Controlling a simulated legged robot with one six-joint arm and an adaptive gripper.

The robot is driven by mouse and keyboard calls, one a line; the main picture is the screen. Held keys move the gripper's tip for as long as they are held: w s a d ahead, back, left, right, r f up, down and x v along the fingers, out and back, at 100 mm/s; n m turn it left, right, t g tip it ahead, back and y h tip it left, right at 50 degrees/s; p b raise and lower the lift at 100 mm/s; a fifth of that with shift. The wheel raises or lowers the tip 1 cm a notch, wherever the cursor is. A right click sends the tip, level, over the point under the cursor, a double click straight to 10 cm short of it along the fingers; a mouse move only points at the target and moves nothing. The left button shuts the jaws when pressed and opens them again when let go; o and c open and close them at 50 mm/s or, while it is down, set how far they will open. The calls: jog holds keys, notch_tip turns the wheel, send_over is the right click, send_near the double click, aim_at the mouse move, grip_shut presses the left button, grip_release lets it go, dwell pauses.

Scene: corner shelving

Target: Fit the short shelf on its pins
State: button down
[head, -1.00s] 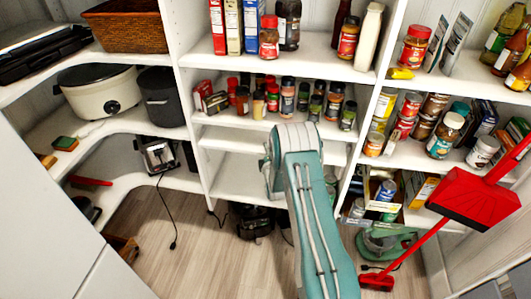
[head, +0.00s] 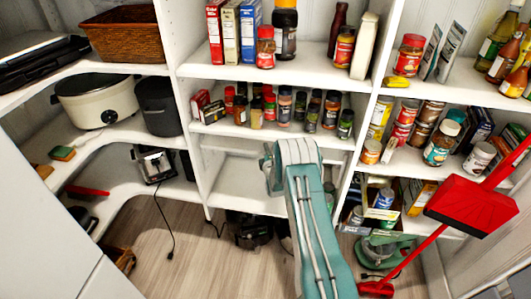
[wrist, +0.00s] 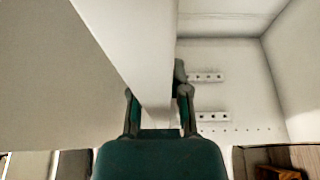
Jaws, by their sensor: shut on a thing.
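The short shelf is a white board (wrist: 135,45) in the wrist view. It runs from the top edge down to my gripper (wrist: 158,108), whose two fingers are shut on it from either side. In the head view my arm reaches into the middle bay, below the spice shelf, and hides the gripper. A pale board (head: 232,146) shows left of my arm in that bay; its far end is hard to make out. Two strips with holes (wrist: 205,77) show on the white wall to the right in the wrist view. I cannot tell which holes have pins.
Spice jars (head: 284,105) crowd the shelf just above my arm. Cans (head: 404,130) fill the bay to the right. A red dustpan (head: 470,205) stands at the right. A dark appliance (head: 248,230) sits low in the middle bay.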

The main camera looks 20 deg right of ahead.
jog(key=shift+w+d+r, duration=0.2)
jog(key=shift+w+d, duration=0.3)
jog(key=shift+w, duration=0.3)
jog(key=shift+f, duration=0.85)
jog(key=shift+f, duration=0.4)
jog(key=c, duration=0.5)
grip_release()
jog(key=shift+s, duration=0.1)
jog(key=v, duration=1.2)
jog(key=shift+a+f, duration=0.1)
jog(key=shift+f, duration=0.05)
